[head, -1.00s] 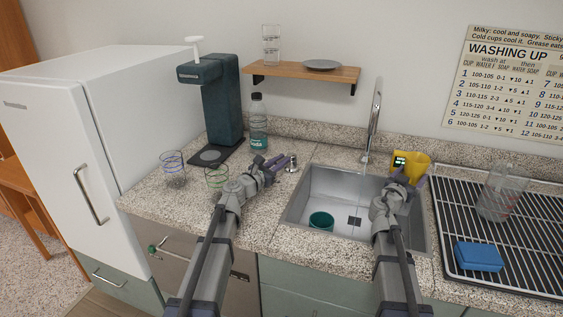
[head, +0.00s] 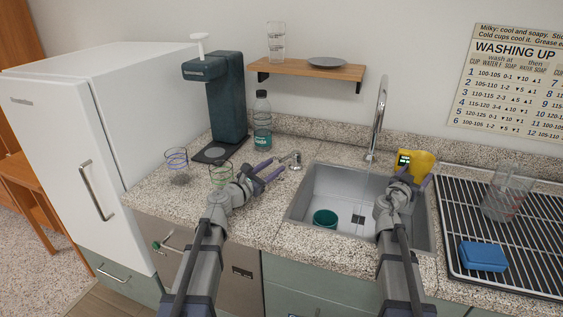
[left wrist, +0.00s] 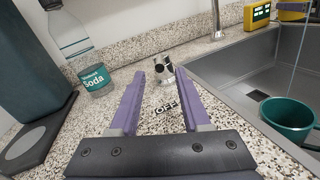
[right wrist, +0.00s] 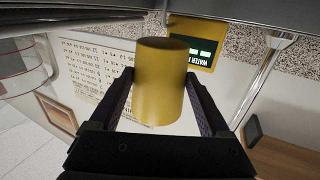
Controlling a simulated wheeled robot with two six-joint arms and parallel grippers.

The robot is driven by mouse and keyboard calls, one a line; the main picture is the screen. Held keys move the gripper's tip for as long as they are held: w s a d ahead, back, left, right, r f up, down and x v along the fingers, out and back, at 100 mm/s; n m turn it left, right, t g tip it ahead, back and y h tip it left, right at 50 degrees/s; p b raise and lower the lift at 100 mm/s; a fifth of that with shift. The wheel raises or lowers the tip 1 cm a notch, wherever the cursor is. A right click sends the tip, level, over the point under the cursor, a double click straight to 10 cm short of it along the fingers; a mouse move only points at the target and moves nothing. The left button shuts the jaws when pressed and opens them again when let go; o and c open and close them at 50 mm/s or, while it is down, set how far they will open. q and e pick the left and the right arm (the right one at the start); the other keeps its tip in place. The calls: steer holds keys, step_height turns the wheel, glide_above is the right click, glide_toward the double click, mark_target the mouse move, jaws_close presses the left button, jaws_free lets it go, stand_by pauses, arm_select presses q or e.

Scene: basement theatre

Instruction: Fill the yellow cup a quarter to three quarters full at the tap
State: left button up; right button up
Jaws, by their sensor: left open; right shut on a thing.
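The yellow cup (head: 422,160) is in my right gripper (head: 416,181), behind the sink's right part; the right wrist view shows the cup (right wrist: 158,85) between both fingers. Its inside is hidden. The tall chrome tap spout (head: 379,115) stands at the sink's back, left of the cup. A metal tap handle (left wrist: 163,68) with an OFF label (left wrist: 166,107) is on the counter left of the sink. My left gripper (head: 282,166) is open and empty, its fingertips just short of the handle. A thin pale line (left wrist: 297,50) over the sink may be water; I cannot tell.
A teal cup (head: 325,218) sits in the sink (head: 340,187). A yellow display box (head: 403,160) stands behind it. A soda bottle (head: 262,122) and two glasses (head: 176,164) are left. The drying rack (head: 505,245) holds a jug (head: 507,195) and blue sponge (head: 484,257).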

arm_select(q)
steer(key=shift+v, duration=2.55)
